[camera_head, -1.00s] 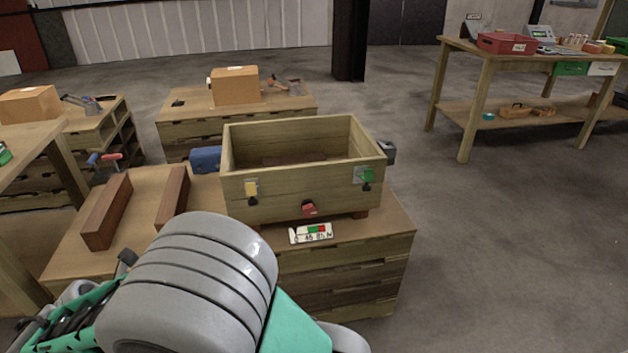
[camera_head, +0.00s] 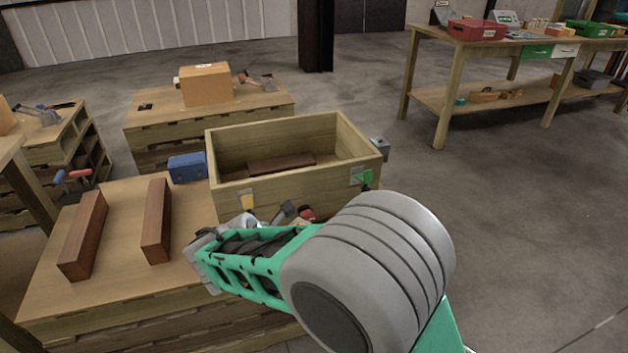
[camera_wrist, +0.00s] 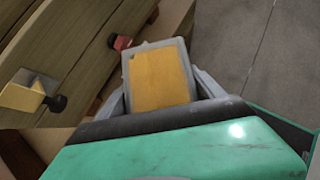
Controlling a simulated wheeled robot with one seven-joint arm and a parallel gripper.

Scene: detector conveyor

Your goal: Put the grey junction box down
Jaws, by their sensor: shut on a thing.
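My gripper (camera_wrist: 160,99) is shut on the grey junction box (camera_wrist: 127,72). In the wrist view the box shows a grey rim around an orange-yellow face, with a finger on each side. In the head view my arm hides most of the gripper and box, which are near the front of the wooden crate. In the wrist view the box is in front of the crate wall (camera_wrist: 75,45) and close to a red fitting (camera_wrist: 120,42). I cannot tell whether the box touches anything beneath it.
The open wooden crate (camera_head: 290,185) stands on a pallet-like table (camera_head: 110,225). Two brown bars (camera_head: 84,232) lie on the table's left part, near a blue box (camera_head: 187,167). A small grey box (camera_head: 379,147) is at the crate's right. Open floor lies right.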

